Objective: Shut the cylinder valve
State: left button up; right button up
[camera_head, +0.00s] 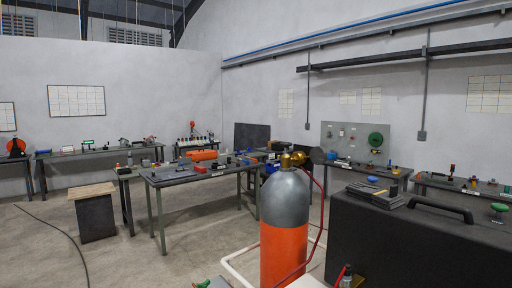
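A gas cylinder (284,235) stands upright in the front, right of centre. Its shoulder is grey and its lower body is orange. A brass valve (291,160) sits on its top. A dark round part (317,155) shows just right of the brass; I cannot tell if it is a handwheel or a gauge. A red hose (322,200) runs from the valve down the cylinder's right side. I cannot tell how far the valve is open. Neither of my grippers shows in this view.
A large dark case (420,245) with a handle fills the front right, close to the cylinder. A workbench (200,174) with tools stands behind to the left. Pale pipes (240,274) run on the floor by the cylinder. The left floor is mostly clear.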

aim_at(286, 145)
jog(key=u, duration=1.3)
jog(key=i, duration=4.45)
jog(key=z, duration=2.9)
jog(key=i, duration=0.3)
jog(key=u, duration=0.05)
